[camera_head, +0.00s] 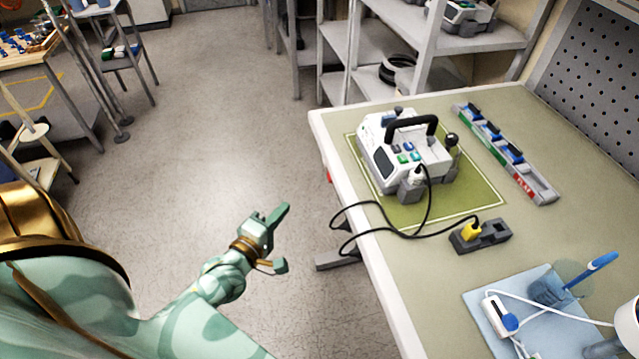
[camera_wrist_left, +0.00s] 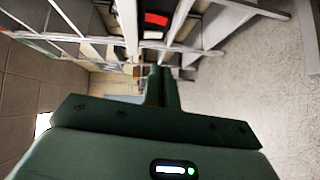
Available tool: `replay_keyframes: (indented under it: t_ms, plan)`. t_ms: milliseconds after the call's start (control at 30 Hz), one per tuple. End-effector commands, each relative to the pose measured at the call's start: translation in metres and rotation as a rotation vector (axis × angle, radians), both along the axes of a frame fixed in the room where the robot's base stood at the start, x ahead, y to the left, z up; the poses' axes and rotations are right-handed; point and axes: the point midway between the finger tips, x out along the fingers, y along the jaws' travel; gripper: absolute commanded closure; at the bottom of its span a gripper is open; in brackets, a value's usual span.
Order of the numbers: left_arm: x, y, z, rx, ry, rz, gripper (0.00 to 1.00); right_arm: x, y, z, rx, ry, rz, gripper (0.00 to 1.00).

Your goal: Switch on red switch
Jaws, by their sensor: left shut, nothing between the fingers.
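A small red part (camera_head: 330,175), which may be the red switch, shows at the left side edge of the workbench, just under its top. It is too small to tell its position. My left gripper (camera_head: 285,208) is over the floor, to the left of the bench and apart from it, below and left of the red part in the head view. Its fingers (camera_wrist_left: 161,72) are closed together and empty in the wrist view. A red patch (camera_wrist_left: 157,19) shows beyond the fingers there; I cannot tell what it is. My right gripper is out of view.
The bench (camera_head: 395,290) carries an infusion pump (camera_head: 400,155) on a green mat, a black cable with a yellow plug in a socket block (camera_head: 495,237), a long rack (camera_head: 540,188) and a blue tray (camera_head: 480,300). Shelves (camera_head: 350,50) stand behind.

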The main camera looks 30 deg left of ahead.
Motion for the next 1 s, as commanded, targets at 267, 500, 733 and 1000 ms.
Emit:
replay_keyframes:
  t_ms: [267, 500, 733, 1000]
  plan:
    - [0.029, 0.003, -0.005, 0.002, 0.000, 0.001, 1.00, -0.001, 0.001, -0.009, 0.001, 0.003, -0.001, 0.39]
    - [0.081, 0.007, -0.011, 0.003, 0.001, 0.001, 1.00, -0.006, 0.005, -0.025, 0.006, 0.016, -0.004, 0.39]
    - [0.116, -0.006, -0.014, 0.000, 0.001, 0.001, 1.00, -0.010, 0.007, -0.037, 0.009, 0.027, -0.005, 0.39]
    - [0.129, -0.017, -0.014, 0.002, 0.001, 0.000, 1.00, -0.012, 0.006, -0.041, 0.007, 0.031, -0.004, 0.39]
